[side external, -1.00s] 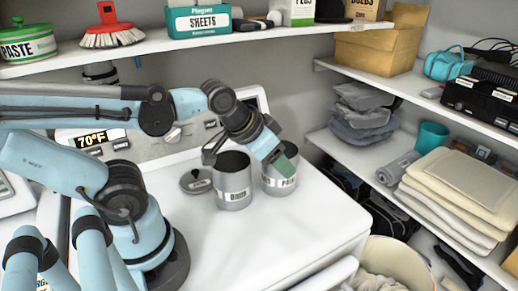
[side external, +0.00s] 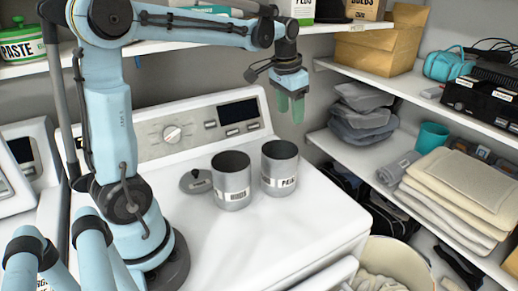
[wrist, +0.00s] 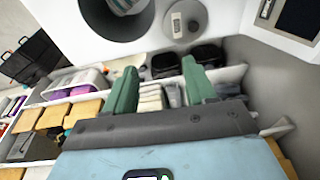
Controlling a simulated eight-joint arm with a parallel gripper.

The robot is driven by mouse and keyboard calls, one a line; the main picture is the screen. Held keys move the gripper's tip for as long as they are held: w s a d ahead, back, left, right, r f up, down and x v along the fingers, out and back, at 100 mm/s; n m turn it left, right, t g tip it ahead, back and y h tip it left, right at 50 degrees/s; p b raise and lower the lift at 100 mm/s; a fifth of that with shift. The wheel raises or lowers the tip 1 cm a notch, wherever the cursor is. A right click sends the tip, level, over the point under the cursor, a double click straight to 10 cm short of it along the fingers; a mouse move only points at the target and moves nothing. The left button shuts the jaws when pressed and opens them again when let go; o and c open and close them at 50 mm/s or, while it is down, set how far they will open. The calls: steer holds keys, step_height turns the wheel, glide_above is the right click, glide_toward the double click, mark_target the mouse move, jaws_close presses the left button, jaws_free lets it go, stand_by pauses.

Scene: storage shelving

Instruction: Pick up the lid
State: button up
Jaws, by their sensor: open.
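The round grey lid (side external: 196,181), with a knob on top, lies on the white machine top (side external: 270,230), left of two grey open-topped canisters. The left canister (side external: 231,185) stands close beside the lid. The right canister (side external: 279,172) is labelled too. My gripper (side external: 291,108) hangs fingers-down in the air, up and right of the lid, above and behind the right canister. Its green fingers are apart and empty; they also show in the wrist view (wrist: 160,82). A small grey round thing (wrist: 186,20) is beyond the fingers there; I cannot tell whether it is the lid.
A control panel (side external: 205,125) rises behind the canisters. An upper shelf (side external: 190,44) runs above it, close to my arm. Shelving with folded towels (side external: 455,190) stands at the right. The machine top in front of the canisters is clear.

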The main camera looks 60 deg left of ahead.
steer(key=w+a+f+g, duration=0.2)
steer(key=w+a+f, duration=0.15)
steer(key=a, duration=0.45)
steer(key=shift+h, duration=0.3)
step_height(320, 180, down, 7)
steer(key=shift+d+f, duration=0.1)
steer(key=shift+w+f, duration=0.2)
steer(key=shift+f, duration=2.35)
steer(key=shift+c, duration=0.4)
jaws_close()
